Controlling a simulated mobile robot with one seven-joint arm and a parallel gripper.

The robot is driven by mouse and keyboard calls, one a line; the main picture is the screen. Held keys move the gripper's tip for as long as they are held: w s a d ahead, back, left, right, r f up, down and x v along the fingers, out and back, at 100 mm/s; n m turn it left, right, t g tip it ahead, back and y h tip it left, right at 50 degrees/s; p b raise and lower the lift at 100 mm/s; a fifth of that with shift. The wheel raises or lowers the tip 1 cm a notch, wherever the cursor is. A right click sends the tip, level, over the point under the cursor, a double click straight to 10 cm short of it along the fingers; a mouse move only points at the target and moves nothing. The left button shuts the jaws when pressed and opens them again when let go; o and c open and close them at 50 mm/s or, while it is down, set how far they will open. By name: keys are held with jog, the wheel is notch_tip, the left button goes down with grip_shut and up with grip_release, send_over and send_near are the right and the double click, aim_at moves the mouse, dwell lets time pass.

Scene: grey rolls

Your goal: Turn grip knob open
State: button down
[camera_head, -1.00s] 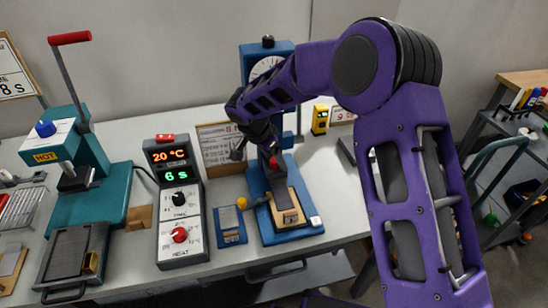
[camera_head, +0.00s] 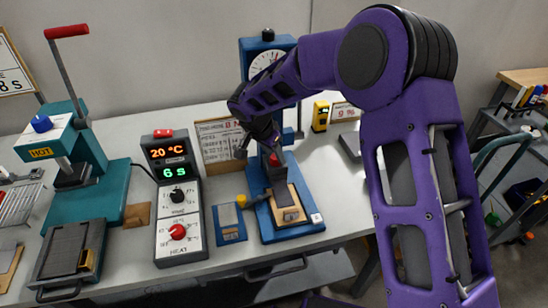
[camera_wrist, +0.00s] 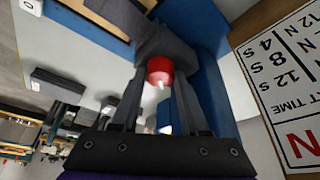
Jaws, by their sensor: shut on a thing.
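The red grip knob (camera_wrist: 159,72) is in the middle of the wrist view, on a dark grey clamp body (camera_wrist: 166,46). My gripper (camera_wrist: 160,82) has one finger on each side of it and is shut on it. In the head view the knob (camera_head: 275,160) is a small red spot on the blue test stand (camera_head: 263,215), just below my gripper (camera_head: 268,151). My fingers partly hide it there. The knob's marks and turn angle cannot be read. A tan strip with a dark piece on it (camera_head: 287,205) lies below the clamp.
A control box (camera_head: 178,215) showing 20 °C and 6 s stands left of the stand. Farther left is a teal hot press (camera_head: 75,200). A sign board (camera_head: 218,143) stands close behind the stand, left of my gripper. A yellow device (camera_head: 320,116) stands at the back right.

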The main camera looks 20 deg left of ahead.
jog(key=n+y+b, duration=0.1)
jog(key=n+b, duration=0.2)
jog(key=shift+d+f+t, duration=0.1)
jog(key=shift+d+t, duration=0.05)
jog(key=shift+t, duration=0.15)
jog(key=n, duration=0.2)
jog(key=n+y, duration=0.1)
jog(key=n, duration=0.1)
jog(key=shift+d+r+y, duration=0.15)
jog(key=shift+r+y, duration=0.05)
jog(key=shift+y, duration=0.1)
jog(key=n+y+p, duration=0.1)
jog(key=n, duration=0.1)
jog(key=n+p, duration=0.2)
jog(key=shift+d+r+n+g+y, duration=0.1)
jog(key=shift+r+n+g+y, duration=0.05)
jog(key=shift+n+g+y, duration=0.2)
jog(key=n+p, duration=0.1)
jog(key=n, duration=0.1)
jog(key=n+g+y+p, duration=0.1)
jog(key=n, duration=0.1)
jog(key=shift+w+f+n+g+y, duration=0.15)
jog(key=shift+f+n+g+y, duration=0.1)
jog(key=shift+n, duration=0.1)
jog(key=shift+c, duration=2)
grip_release()
jog(key=shift+d+r, duration=0.1)
jog(key=v, duration=1.7)
